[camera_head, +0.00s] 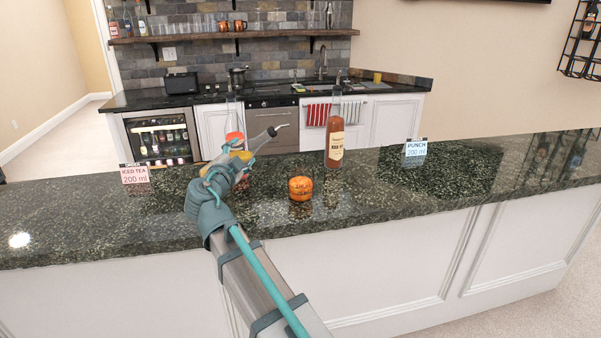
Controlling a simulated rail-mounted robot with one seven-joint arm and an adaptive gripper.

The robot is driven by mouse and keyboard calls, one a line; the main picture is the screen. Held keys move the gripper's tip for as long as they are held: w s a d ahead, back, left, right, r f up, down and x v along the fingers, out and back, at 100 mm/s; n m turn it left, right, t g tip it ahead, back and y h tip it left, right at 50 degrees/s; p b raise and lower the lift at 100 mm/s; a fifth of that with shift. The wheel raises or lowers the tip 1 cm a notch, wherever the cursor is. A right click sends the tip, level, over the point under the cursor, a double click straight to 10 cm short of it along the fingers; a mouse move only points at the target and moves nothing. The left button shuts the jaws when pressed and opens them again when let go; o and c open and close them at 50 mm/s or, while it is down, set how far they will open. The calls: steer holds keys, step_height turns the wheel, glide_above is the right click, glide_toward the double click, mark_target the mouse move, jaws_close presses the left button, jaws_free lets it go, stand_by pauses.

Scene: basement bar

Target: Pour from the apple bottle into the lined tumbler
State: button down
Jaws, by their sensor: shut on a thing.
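My gripper (226,177) is above the left-middle of the bar counter, shut on a bottle (262,142) of clear, greyish glass. The bottle is tilted, its metal spout pointing up and to the right, with yellow showing low in it near the gripper. My wrist hides much of its lower part. I cannot read an apple mark on it. A small, round-looking orange vessel (300,188) with dark markings stands on the counter right of my gripper, apart from the bottle. I cannot tell whether it is the lined tumbler. No other tumbler shows clearly.
An amber bottle (335,134) with a cream label stands behind the orange vessel. A clear bottle with a red-orange label (235,138) rises behind my gripper. An iced tea card (135,173) and a punch card (415,148) stand on the dark counter (480,168), bare at right.

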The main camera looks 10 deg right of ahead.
mark_target(261, 144)
steer(key=d+r+n, duration=0.1)
steer(key=s+d+r+n, duration=0.1)
steer(key=n, duration=0.1)
steer(key=shift+d+r, duration=0.15)
steer(key=shift+d, duration=0.05)
steer(key=shift+s+d+r+n, duration=0.2)
steer(key=shift+d+r+n, duration=0.3)
steer(key=shift+n, duration=0.6)
steer(key=n, duration=0.1)
steer(key=d+n+p, duration=0.1)
steer(key=n, duration=0.1)
steer(key=shift+s+d+r, duration=0.15)
steer(key=shift+s+r, duration=0.2)
steer(key=shift+r, duration=0.05)
steer(key=shift+s+d+f+n, duration=0.15)
steer(key=shift+d+n, duration=0.4)
steer(key=shift+n, duration=0.55)
steer(key=shift+r+p, duration=0.65)
steer(key=shift+r, duration=2.4)
